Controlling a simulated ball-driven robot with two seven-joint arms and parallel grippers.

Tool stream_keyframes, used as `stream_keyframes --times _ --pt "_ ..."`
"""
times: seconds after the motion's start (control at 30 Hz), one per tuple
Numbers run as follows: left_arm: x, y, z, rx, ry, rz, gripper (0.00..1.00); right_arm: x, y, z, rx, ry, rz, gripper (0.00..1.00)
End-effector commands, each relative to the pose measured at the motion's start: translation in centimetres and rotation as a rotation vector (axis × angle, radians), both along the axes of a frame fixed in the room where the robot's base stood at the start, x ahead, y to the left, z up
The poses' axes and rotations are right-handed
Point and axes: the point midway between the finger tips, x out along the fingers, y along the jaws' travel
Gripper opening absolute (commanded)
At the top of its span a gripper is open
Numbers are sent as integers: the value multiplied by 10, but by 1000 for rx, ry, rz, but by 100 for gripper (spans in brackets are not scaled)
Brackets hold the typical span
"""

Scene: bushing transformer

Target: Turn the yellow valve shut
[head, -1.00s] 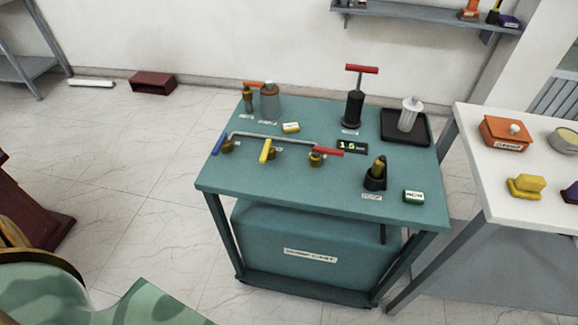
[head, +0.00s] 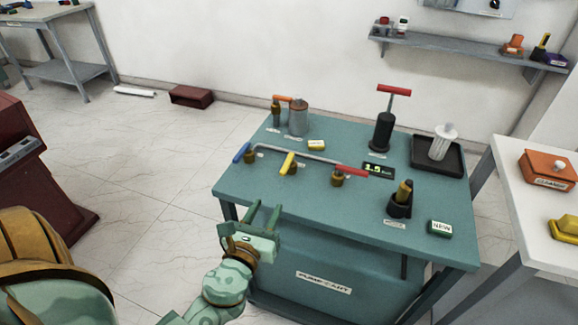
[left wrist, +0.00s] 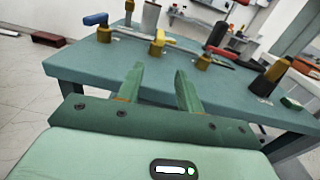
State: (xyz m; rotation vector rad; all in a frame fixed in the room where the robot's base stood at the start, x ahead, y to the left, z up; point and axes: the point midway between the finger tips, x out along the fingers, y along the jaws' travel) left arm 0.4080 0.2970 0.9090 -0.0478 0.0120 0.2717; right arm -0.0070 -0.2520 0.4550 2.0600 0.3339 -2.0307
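The yellow valve handle (head: 287,162) stands on the pipe on the teal pump cart (head: 340,215), between a blue handle (head: 241,152) at the left and a red handle (head: 351,171) at the right. In the left wrist view the yellow handle (left wrist: 158,43) is beyond the fingertips, slightly right of centre. My left gripper (head: 264,216) is open and empty, in front of the cart's near edge, with a clear gap to the handle. It also shows in the left wrist view (left wrist: 158,78). My right gripper is in no frame.
A black pump (head: 383,132) with a red T-handle stands at the cart's back. A black tray (head: 454,165) with a white bottle, a dark holder (head: 400,206) and a green box (head: 440,228) sit at the right. A white table (head: 540,215) stands beside the cart.

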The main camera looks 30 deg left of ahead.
Motion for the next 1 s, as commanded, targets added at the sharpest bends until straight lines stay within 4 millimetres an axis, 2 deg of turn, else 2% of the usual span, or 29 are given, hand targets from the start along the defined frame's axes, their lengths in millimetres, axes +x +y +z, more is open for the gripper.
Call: stream_keyframes --times 0.07,0.17,0.37,0.5,0.7,0.83,1.0 --pt "4 2 9 50 -8 3 36 1 -1 1 -2 -1 1 36" --pt "15 5 12 57 -10 3 36 2 -2 6 -3 -4 1 36" --pt "60 17 13 52 -11 2 36 5 -3 17 -4 -13 1 36" --pt "95 27 11 51 -9 3 36 6 -3 18 -4 -13 1 36" --pt "135 39 9 50 -7 3 36 5 -3 17 -4 -12 0 36" --pt "150 43 8 49 -6 2 36 5 -3 15 -4 -11 0 36" --pt "157 45 8 49 -6 2 36 4 -1 14 -2 -10 -1 36"
